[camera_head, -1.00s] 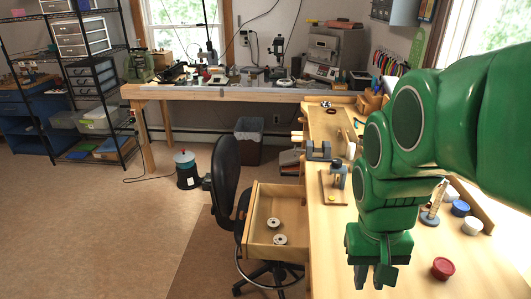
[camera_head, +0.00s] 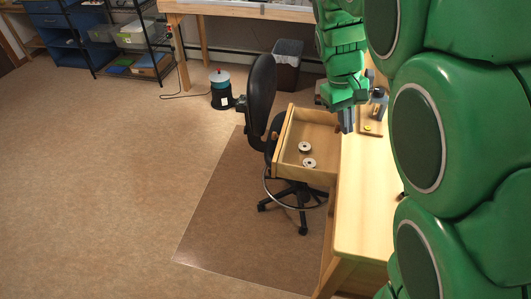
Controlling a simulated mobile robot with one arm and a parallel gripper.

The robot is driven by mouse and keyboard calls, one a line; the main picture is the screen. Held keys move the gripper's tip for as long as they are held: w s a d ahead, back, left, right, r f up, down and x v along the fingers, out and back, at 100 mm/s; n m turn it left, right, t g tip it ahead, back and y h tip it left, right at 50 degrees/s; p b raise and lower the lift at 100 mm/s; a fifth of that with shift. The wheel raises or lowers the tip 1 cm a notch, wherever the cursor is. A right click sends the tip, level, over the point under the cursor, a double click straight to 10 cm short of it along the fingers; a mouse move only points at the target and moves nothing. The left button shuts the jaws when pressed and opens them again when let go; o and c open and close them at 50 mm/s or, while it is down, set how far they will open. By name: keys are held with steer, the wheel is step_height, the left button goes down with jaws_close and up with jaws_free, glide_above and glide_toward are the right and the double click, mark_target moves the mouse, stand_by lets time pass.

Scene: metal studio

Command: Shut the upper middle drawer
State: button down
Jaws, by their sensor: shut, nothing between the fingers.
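The wooden drawer (camera_head: 279,150) stands pulled out from the left side of the wooden desk (camera_head: 362,215). My gripper (camera_head: 346,128) hangs over the desk's left edge, just right of the drawer's inner end. It is shut and empty, with its fingers pointing down. I cannot tell whether it touches the drawer or desk.
A black office chair (camera_head: 261,95) stands close behind the drawer, its base partly beneath it. A small tool on a wooden base (camera_head: 376,108) is right of my gripper. A dark bin (camera_head: 287,65) stands farther back. The floor at left is clear.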

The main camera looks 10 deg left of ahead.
mark_target(325, 172)
steer(key=w+a+f+n+h, duration=0.1)
steer(key=w+a+f+n, duration=0.25)
steer(key=a, duration=0.25)
steer(key=w+a+f+n, duration=0.2)
steer(key=w+a+f, duration=0.15)
steer(key=a, duration=0.35)
steer(key=w+a+f+n, duration=0.1)
steer(key=a+f+n, duration=0.2)
steer(key=a+f, duration=0.35)
steer(key=w+a+f+n, duration=0.1)
steer(key=a+f+n, duration=0.2)
steer(key=a, duration=0.7)
steer(key=d+f, duration=0.7)
steer(key=f, duration=0.2)
steer(key=shift+d+f+t, duration=0.25)
steer(key=shift+d+t, duration=0.05)
steer(key=shift+d, duration=0.1)
steer(key=d, duration=1.9)
steer(key=shift+s+d, duration=0.1)
steer(key=shift+d, duration=0.05)
